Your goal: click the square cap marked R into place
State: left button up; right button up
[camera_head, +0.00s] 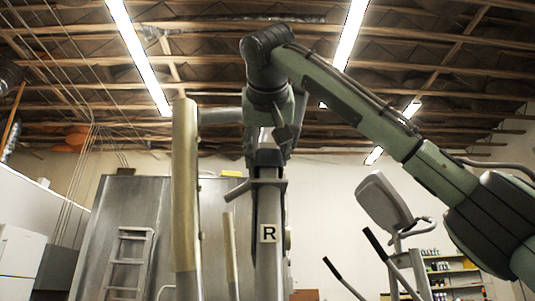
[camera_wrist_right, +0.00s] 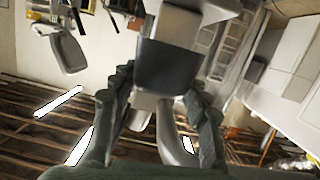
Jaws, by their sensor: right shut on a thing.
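A pale square marked with a black R (camera_head: 268,233) shows on the front of the grey upright column of the exercise machine (camera_head: 268,200). I cannot tell whether it is a loose cap or a label. My right gripper (camera_head: 268,135) comes down from above at the top of that column, above the R square. In the right wrist view the two fingers of my right gripper (camera_wrist_right: 163,105) stand on both sides of a grey part with a dark face (camera_wrist_right: 178,66). The gripper is shut on this part; the exact contact is hard to see. My left gripper is not in view.
A padded tan handle post (camera_head: 185,185) stands left of the column, with a thinner one (camera_head: 230,250) behind. A ladder (camera_head: 129,262) leans against a grey panel. Another machine with a grey console (camera_head: 384,202) and black-gripped handles stands at right, before stocked shelves.

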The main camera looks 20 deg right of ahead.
aim_at(269, 160)
jog(key=shift+f+b, duration=0.85)
jog(key=shift+f, duration=0.15)
dwell(1.2)
jog(key=shift+f+b, duration=0.65)
jog(key=shift+b, duration=0.05)
dwell(0.4)
jog(key=o, duration=1.6)
jog(key=shift+d, duration=0.1)
jog(key=shift+s, duration=0.1)
jog(key=shift+v, duration=4)
